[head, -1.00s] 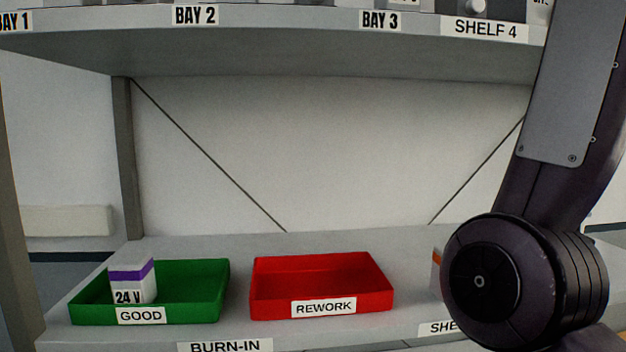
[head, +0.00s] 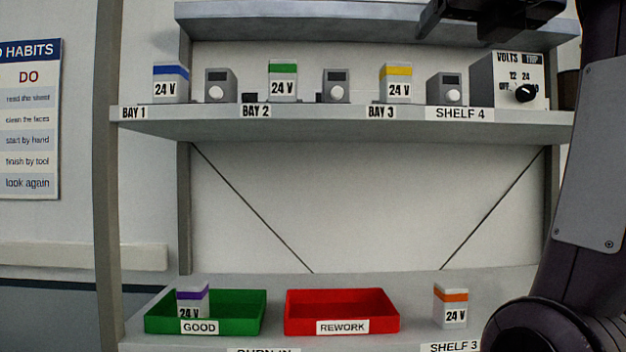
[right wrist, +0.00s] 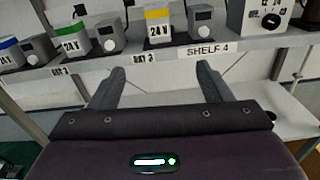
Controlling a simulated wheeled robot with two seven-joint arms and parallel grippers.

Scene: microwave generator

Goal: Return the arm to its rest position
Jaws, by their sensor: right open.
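My right gripper (right wrist: 160,82) is open in the right wrist view, its two fingers apart with nothing between them, pointing toward the front of shelf 4. In the head view part of the right gripper (head: 492,12) shows dark at the top edge, above the upper shelf. My right arm runs down the right side of the head view, bent at a large round joint at the lower right. My left gripper is not in view.
Shelf 4 (head: 340,125) holds blue-, green- and yellow-banded 24 V blocks, small knobbed units and a volts box (head: 508,80). Below, a green GOOD tray (head: 245,310) holds a purple-banded block, beside an empty red REWORK tray (head: 340,302) and an orange-banded block (head: 451,305).

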